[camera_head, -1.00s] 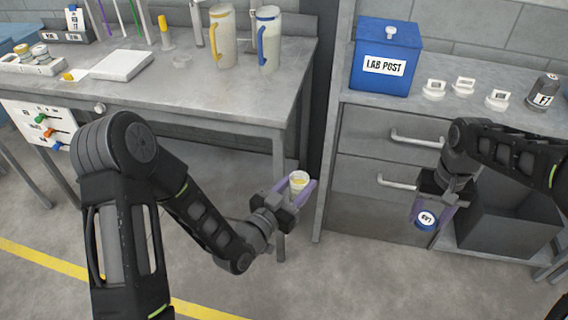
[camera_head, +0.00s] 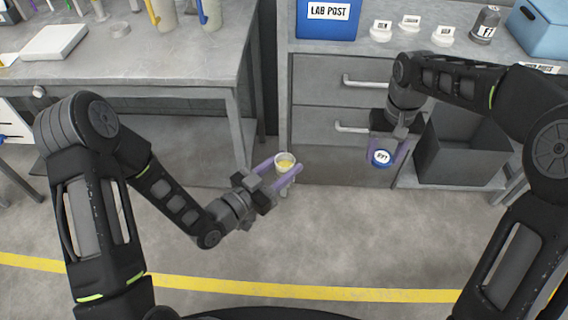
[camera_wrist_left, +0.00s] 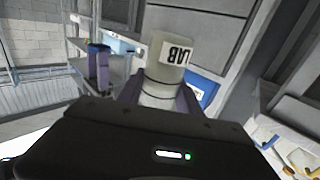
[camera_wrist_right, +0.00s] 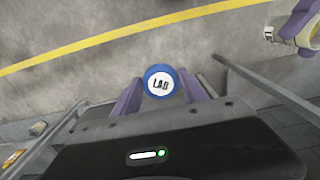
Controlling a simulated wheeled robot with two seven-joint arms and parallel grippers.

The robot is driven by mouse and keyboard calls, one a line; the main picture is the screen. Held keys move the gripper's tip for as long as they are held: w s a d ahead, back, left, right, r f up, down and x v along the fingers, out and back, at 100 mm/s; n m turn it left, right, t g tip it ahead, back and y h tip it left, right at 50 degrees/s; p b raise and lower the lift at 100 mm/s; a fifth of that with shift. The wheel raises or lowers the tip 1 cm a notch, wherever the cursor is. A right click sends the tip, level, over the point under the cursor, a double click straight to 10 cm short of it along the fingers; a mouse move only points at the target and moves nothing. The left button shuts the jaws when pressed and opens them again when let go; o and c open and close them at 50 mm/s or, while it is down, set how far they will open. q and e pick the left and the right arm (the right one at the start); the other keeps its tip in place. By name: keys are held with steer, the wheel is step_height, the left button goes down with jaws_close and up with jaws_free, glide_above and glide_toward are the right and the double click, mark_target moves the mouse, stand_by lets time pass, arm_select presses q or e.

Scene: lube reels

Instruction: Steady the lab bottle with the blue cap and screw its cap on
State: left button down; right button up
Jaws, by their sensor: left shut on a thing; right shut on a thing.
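The lab bottle (camera_head: 285,162) is open-topped with yellowish contents, upright in the head view. My left gripper (camera_head: 278,178) is shut on it; the left wrist view shows the bottle (camera_wrist_left: 164,70) with a LAB label between the fingers. The blue cap (camera_head: 381,157) with a white top label is held by my right gripper (camera_head: 384,146), to the right of the bottle and apart from it. The right wrist view shows the cap (camera_wrist_right: 160,82) between the fingertips, and the bottle (camera_wrist_right: 300,30) at the upper right.
A grey workbench (camera_head: 130,70) stands at the left and a drawer cabinet (camera_head: 335,95) at the back. A blue LAB POST box (camera_head: 328,22) and several white pieces stand on the cabinet. A dark open bin (camera_head: 462,150) is right of my right gripper. The floor in front is clear.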

steer(key=a+r+n, duration=0.3)
steer(key=a, duration=1.2)
glide_toward(285, 156)
steer(key=s, duration=0.3)
steer(key=shift+w+d+r+m, duration=0.1)
steer(key=shift+w+r+m, duration=0.1)
steer(key=shift+m, duration=0.2)
steer(key=shift+f, duration=0.1)
steer(key=shift+f, duration=1.9)
steer(key=shift+f, duration=0.9)
steer(key=shift+f, duration=0.6)
